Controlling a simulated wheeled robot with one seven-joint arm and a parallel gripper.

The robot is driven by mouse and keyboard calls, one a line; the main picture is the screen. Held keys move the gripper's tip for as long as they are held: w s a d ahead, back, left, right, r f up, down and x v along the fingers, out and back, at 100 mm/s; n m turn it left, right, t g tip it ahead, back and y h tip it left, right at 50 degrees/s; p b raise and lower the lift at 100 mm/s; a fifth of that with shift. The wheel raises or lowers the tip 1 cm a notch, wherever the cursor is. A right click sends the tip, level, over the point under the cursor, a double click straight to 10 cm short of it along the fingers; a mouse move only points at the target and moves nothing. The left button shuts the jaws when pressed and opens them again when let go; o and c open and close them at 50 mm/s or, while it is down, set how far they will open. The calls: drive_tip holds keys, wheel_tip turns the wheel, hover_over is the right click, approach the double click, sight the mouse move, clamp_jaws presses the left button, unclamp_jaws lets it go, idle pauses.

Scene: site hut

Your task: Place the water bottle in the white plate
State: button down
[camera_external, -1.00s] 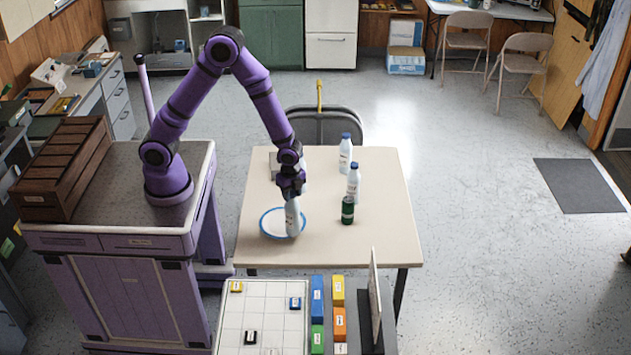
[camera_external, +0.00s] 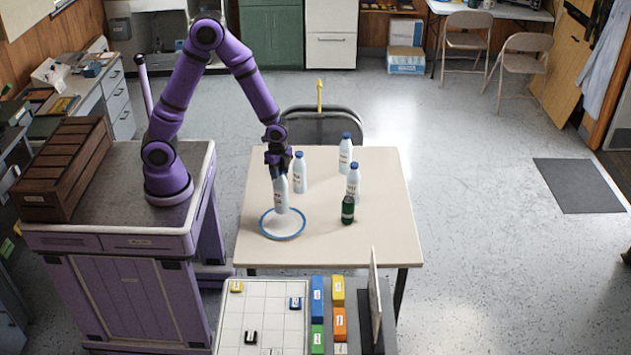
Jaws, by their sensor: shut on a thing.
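The white plate (camera_external: 282,230) with a blue rim lies on the table's front left. My gripper (camera_external: 279,172) points down and is shut on a white bottle (camera_external: 281,196) with dark lettering. The bottle is nearly upright, and its lower end overlaps the far part of the plate in the picture. I cannot tell for certain whether it touches the plate; the gripper covers its top. Three similar white bottles with blue caps stand on the table: one just right of my gripper (camera_external: 300,175), one farther back (camera_external: 346,155) and one at the right (camera_external: 353,182).
A small dark green bottle (camera_external: 348,210) stands in front of the right white bottle. The beige table (camera_external: 385,235) is clear at its right and front. A chair (camera_external: 322,128) stands behind it. A white grid board (camera_external: 262,318) with coloured blocks is in front.

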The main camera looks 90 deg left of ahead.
sight(280, 186)
drive_tip(key=shift+a+f, duration=0.1)
drive_tip(key=shift+f, duration=3.9)
drive_tip(key=c, duration=0.7)
unclamp_jaws()
drive_tip(key=shift+o, duration=0.2)
